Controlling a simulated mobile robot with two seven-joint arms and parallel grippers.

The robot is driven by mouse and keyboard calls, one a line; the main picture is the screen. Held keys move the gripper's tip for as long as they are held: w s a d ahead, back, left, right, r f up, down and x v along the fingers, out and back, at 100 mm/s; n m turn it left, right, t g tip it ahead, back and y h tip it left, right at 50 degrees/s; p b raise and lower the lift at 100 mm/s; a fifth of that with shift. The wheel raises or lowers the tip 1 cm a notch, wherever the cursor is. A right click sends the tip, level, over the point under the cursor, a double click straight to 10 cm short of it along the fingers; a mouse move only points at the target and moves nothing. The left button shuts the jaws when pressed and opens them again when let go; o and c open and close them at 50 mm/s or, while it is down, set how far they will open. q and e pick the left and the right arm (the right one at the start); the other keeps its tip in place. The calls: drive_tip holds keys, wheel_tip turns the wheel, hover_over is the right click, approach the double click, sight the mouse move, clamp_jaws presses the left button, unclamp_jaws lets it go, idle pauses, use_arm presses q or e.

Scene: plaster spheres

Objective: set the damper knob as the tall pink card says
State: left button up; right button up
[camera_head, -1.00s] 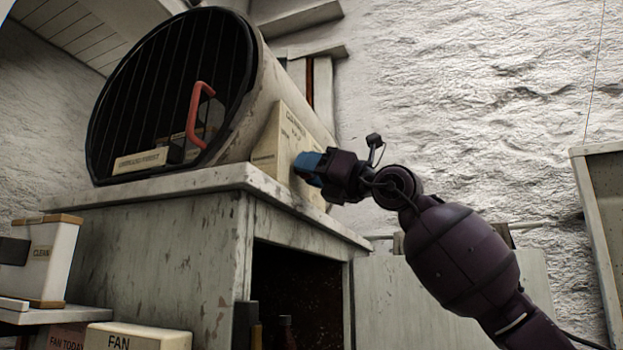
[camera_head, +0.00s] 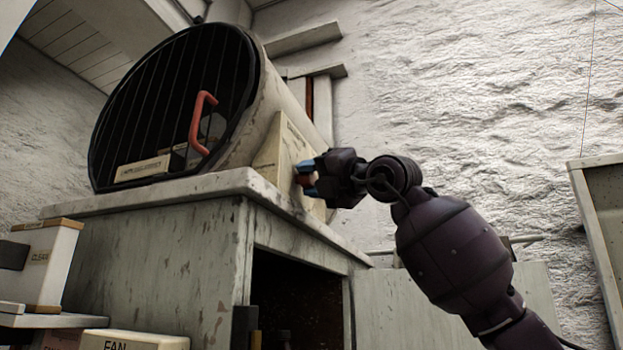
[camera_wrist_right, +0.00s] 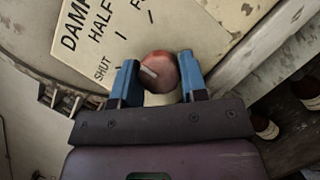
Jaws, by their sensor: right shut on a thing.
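The damper knob (camera_wrist_right: 163,65) is a round reddish knob with a pale pointer mark, in front of a cream damper plate (camera_wrist_right: 185,22) lettered SHUT, HALF and a cut-off word starting with F. The mark points left, roughly toward SHUT. My right gripper (camera_wrist_right: 158,78) is shut on the knob, one blue finger on each side. In the head view the plate (camera_head: 272,158) stands beside the drum, and my right gripper (camera_head: 307,180) reaches it from the right. A pinkish card (camera_head: 62,341) is partly visible at lower left; its text is unreadable now. My left gripper is out of view.
A barred drum (camera_head: 175,105) with a red handle (camera_head: 197,122) lies on a worn cabinet (camera_head: 160,265). A white box labelled FAN (camera_head: 135,341) and a CLEAN box (camera_head: 45,262) stand at left.

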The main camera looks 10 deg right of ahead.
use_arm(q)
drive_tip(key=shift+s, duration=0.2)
use_arm(e)
drive_tip(key=shift+r, duration=0.1)
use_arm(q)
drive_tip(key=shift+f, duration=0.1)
use_arm(e)
drive_tip(key=o, duration=0.9)
drive_tip(key=shift+s+d, duration=0.1)
drive_tip(key=shift+s+d+f, duration=0.2)
drive_tip(key=shift+f, duration=0.05)
use_arm(q)
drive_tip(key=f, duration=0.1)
drive_tip(key=b, duration=0.1)
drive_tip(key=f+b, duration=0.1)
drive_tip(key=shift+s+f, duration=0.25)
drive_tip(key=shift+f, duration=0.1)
use_arm(e)
drive_tip(key=v, duration=1)
drive_tip(key=shift+r, duration=0.1)
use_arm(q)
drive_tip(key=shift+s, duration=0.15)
